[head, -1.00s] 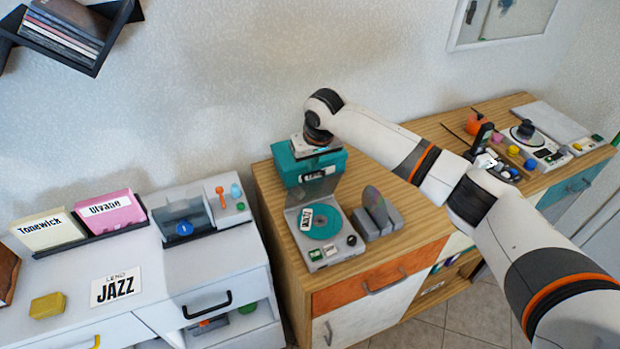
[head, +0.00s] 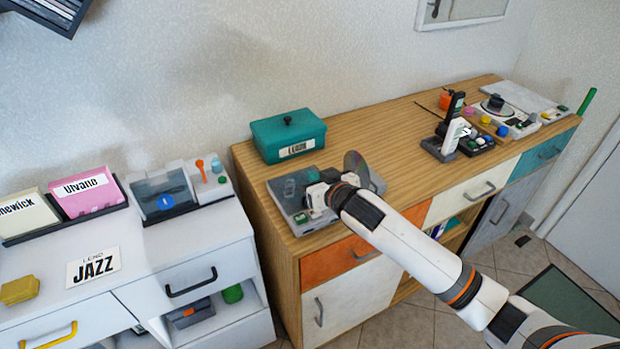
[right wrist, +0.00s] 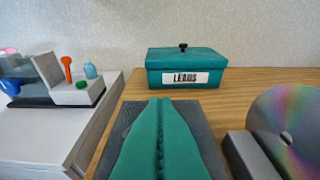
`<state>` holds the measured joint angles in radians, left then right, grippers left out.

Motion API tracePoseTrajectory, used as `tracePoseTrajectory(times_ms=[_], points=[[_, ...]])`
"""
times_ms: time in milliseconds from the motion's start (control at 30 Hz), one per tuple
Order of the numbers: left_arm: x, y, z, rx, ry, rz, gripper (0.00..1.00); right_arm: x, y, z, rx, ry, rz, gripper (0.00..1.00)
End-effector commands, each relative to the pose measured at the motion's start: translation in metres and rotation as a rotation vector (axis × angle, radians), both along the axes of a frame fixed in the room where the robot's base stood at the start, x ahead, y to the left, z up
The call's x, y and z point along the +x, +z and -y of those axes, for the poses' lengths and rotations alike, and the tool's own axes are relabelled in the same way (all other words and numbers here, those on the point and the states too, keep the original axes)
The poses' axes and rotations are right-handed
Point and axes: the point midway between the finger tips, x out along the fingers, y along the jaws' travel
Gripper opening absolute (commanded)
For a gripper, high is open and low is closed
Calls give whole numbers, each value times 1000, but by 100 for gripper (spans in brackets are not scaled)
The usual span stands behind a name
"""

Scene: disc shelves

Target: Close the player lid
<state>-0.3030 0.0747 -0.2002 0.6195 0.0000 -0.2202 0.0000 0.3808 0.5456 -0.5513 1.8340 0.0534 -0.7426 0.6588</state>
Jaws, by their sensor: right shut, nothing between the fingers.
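The player (head: 290,222) sits near the front left of the wooden cabinet. Its see-through grey lid (head: 283,187) now looks flat over the player, with some teal showing through it. My right gripper (head: 312,197) is low over the player's right part and covers its front controls. In the right wrist view its teal fingers (right wrist: 160,102) are together and empty, above the dark grey flat lid (right wrist: 125,118). Whether the fingertips touch the lid, and whether the lid is fully down, I cannot tell. My left gripper is not in view.
A teal LEADS box (head: 287,138) stands behind the player. A shiny disc (head: 356,168) stands in a grey holder right of the player. A white cabinet (head: 200,250) is to the left. The cabinet top behind the disc is clear.

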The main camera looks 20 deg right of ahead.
Motion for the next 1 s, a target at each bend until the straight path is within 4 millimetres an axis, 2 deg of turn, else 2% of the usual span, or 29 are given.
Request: tracePoseTrajectory(times_ms=[33,100,400,633,1000], points=[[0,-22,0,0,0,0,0,-4,-18,0,10,-1,31,0],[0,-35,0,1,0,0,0,-8,-24,1,19,0,79,0],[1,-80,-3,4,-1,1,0,-17,-42,3,48,-1,234,0],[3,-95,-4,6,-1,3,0,-19,-47,4,59,0,294,0],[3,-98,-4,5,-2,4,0,-20,-46,4,61,0,313,0]])
